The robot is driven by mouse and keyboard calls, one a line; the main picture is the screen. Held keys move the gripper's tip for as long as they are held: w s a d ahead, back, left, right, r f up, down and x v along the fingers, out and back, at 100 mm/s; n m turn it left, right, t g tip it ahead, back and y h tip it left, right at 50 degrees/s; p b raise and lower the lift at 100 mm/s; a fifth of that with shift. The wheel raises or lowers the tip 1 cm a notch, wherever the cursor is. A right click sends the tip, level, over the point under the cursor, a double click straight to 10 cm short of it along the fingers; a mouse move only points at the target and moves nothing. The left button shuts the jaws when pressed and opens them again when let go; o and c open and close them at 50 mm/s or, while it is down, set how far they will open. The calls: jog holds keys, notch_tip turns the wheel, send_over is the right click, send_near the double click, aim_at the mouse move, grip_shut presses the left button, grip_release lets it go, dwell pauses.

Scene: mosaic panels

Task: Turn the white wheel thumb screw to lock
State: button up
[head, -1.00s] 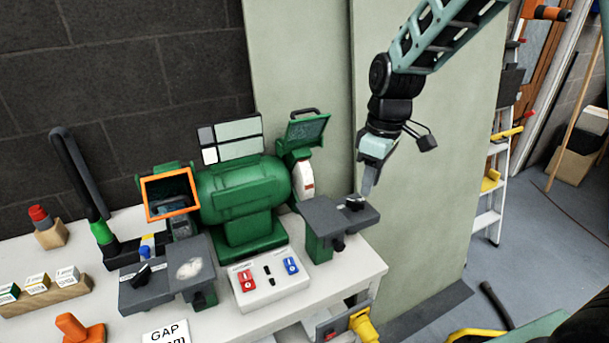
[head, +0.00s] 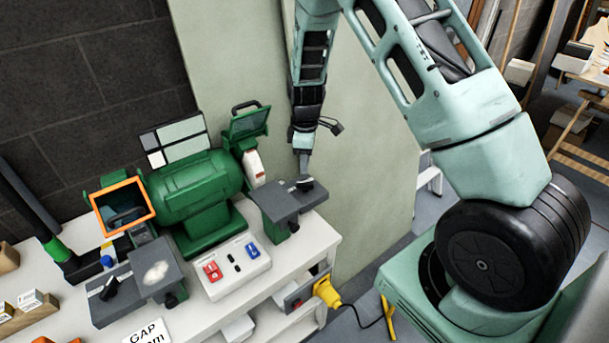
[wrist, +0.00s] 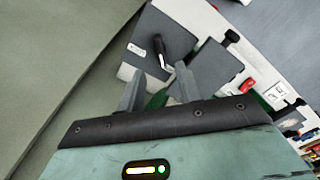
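The green bench grinder (head: 200,190) stands on the bench, with its white wheel (head: 252,167) at its right end. A dark grey tool rest (head: 283,204) sits in front of that wheel. A small black thumb screw (head: 306,184) stands on top of the rest; the wrist view shows it as a black lever (wrist: 149,37) beside a pale label. My gripper (head: 304,176) points down at the screw from above. In the wrist view my gripper (wrist: 158,72) has its two fingers apart, the screw lying ahead between their tips. Contact cannot be told.
A second tool rest (head: 132,287) with a black lever is at the left wheel. A switch box (head: 233,267) with red and blue switches stands in front of the grinder. A pale panel (head: 260,60) rises close behind. A yellow plug (head: 327,292) sticks out at the bench's right end.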

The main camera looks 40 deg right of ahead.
aim_at(305, 182)
notch_tip(305, 182, down, 7)
jog(key=shift+f+p, duration=0.15)
jog(key=shift+p, duration=0.8)
grip_shut()
